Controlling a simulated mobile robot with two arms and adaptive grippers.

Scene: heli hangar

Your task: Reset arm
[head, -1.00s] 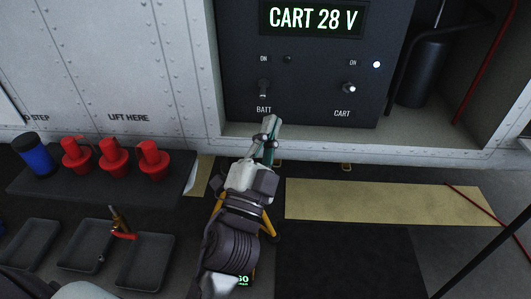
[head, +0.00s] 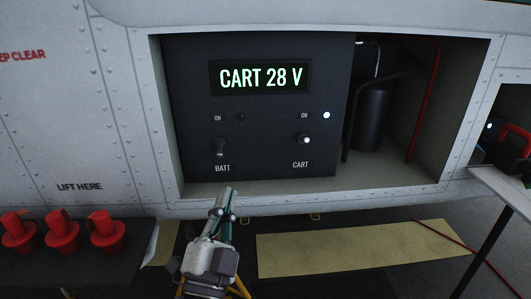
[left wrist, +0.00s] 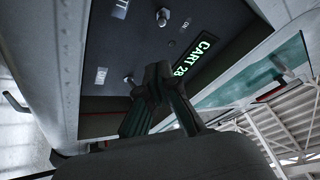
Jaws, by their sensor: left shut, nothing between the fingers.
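My left gripper (head: 226,203) is in front of the lower edge of a dark control panel (head: 262,165), below the BATT switch (head: 220,148). Its fingers are shut with nothing between them, and it appears apart from the switch. The left wrist view shows the shut fingers (left wrist: 160,88) pointing at the panel (left wrist: 150,40). The panel display (head: 261,77) reads CART 28 V. The CART switch (head: 305,139) has a lit white lamp (head: 326,115) beside it; the lamp (head: 241,116) by BATT is dark. My right gripper is not in view.
Several red plugs (head: 62,236) stand on a dark shelf at the lower left. A dark cylinder (head: 370,118) and a red pipe (head: 423,100) are in the recess right of the panel. A tan mat (head: 360,248) lies below. A grey table (head: 505,190) stands at the right.

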